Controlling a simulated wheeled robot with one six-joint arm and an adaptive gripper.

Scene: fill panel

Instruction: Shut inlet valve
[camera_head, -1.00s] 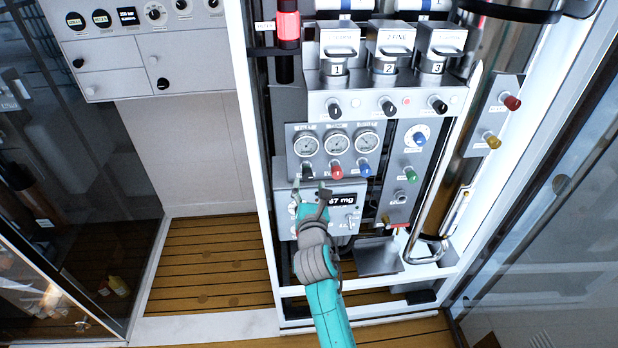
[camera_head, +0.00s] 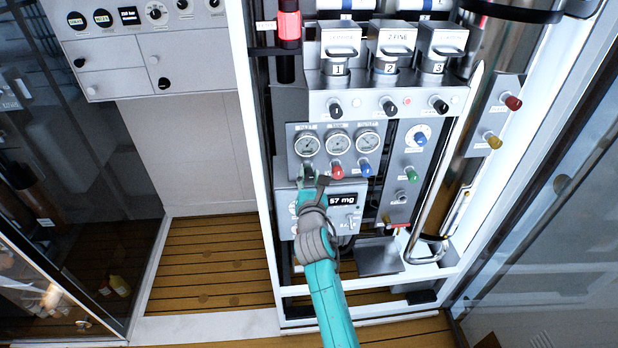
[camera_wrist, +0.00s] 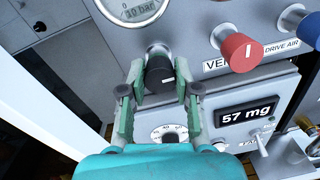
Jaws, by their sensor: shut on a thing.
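The inlet valve is most likely the black knob (camera_wrist: 160,72) under the left gauge. In the wrist view it sits between the fingers of my gripper (camera_wrist: 158,88), which are shut on it from both sides. A pale index mark shows on the knob's face. In the head view my gripper (camera_head: 314,182) reaches up to the knob at the left of the gauge panel (camera_head: 293,150) and largely covers it. The knob's own label is not visible in the wrist view.
A red knob (camera_wrist: 238,52) labelled VE..., partly cut off, is close on the right. A blue knob (camera_head: 365,168) stands beyond it. Below is a box with a display (camera_wrist: 247,113) reading 57 mg. The white frame post (camera_head: 252,150) is on the left.

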